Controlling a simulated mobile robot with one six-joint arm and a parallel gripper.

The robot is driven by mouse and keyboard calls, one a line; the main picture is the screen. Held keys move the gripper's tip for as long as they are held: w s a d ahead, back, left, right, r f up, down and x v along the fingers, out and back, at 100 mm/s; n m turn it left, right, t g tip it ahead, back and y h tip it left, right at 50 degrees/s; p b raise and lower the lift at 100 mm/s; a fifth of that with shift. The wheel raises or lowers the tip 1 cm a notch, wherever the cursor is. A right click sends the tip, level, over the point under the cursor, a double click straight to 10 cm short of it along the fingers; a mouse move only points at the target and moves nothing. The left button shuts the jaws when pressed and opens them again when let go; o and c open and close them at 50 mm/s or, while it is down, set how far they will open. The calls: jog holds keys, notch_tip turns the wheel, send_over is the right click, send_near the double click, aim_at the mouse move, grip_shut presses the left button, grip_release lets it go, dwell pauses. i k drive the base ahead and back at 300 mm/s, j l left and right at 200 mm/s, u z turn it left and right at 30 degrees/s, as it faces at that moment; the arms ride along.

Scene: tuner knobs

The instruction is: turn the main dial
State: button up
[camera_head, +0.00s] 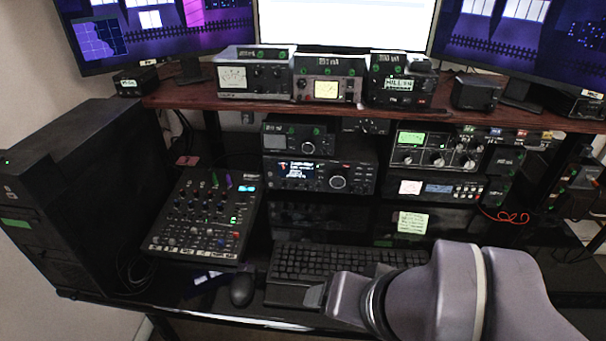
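A black radio (318,175) with a lit display stands on the lower level of the desk, in the middle. A large round dial (338,182) is on the right part of its front; I take it for the main dial, and nothing covers it. My gripper (314,298) is at the bottom centre, over the front of the keyboard, below and well apart from the dial. Only a small part of the gripper shows beside my thick grey arm. I cannot see its fingertips clearly or whether it holds anything.
A keyboard (340,262) and mouse (242,290) lie below the radio. A mixer (204,217) stands left. More radios with knobs (437,150) stand right. A red-brown shelf (225,103) with several devices overhangs the radio. A black computer case (75,190) stands far left.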

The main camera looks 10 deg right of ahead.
aim_at(337, 179)
jog(key=i+j+z, duration=0.1)
jog(key=j, duration=0.2)
jog(key=i+j, duration=0.15)
jog(key=j, duration=0.2)
jog(key=i+j+z, duration=0.15)
jog(key=j, duration=0.2)
jog(key=i+j, duration=0.1)
jog(key=j, duration=0.2)
jog(key=i+j+z, duration=0.15)
jog(key=j, duration=0.2)
